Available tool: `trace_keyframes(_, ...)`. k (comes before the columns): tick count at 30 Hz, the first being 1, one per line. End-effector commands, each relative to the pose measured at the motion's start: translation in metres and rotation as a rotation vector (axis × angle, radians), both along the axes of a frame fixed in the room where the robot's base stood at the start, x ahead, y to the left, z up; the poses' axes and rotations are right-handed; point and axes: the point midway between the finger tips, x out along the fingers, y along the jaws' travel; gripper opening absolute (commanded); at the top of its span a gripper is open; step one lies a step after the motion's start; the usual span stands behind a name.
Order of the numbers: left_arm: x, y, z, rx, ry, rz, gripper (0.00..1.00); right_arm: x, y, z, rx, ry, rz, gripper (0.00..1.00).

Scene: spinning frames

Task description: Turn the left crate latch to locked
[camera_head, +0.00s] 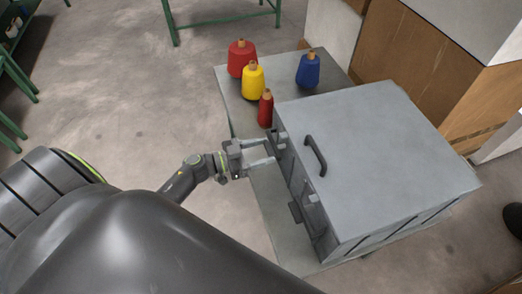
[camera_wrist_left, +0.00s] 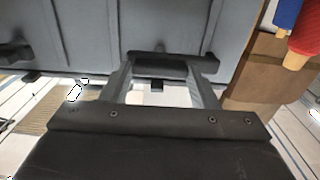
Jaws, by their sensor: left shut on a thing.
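The grey crate (camera_head: 385,150) stands closed on a low table, with a dark handle (camera_head: 316,155) on its lid. Its left latch (camera_head: 281,138) is at the far end of the side facing me. My left gripper (camera_head: 272,150) reaches that latch from the left and is shut on it. In the left wrist view the fingertips (camera_wrist_left: 165,75) meet the latch's dark bar (camera_wrist_left: 172,64), which lies across the picture, nearly level. The fingers partly hide the latch in the head view. A second latch (camera_head: 312,198) sits nearer on the same side. My right gripper is out of view.
Red, yellow and blue thread cones (camera_head: 252,82) stand on the table (camera_head: 275,215) behind the crate, with a small red one (camera_head: 265,110) close to my left gripper. Cardboard boxes (camera_head: 400,55) stand behind. The floor left of the table is clear.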

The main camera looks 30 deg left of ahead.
Motion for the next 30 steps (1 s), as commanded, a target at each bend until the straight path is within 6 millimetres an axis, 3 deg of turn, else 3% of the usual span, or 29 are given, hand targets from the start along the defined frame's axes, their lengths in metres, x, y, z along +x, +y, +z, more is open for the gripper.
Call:
trace_keyframes(4, -0.0001, 0.0002, 0.0000, 0.000, 0.000, 0.000, 0.14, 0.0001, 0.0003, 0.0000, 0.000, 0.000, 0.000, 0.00)
trace_keyframes(17, -0.0004, 0.0000, 0.0001, 0.075, -0.067, 0.000, 0.13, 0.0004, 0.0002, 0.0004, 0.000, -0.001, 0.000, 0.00)
trace_keyframes(30, -0.0013, -0.0010, -0.0011, 0.358, -0.319, 0.000, 0.13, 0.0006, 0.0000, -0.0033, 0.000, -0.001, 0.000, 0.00)
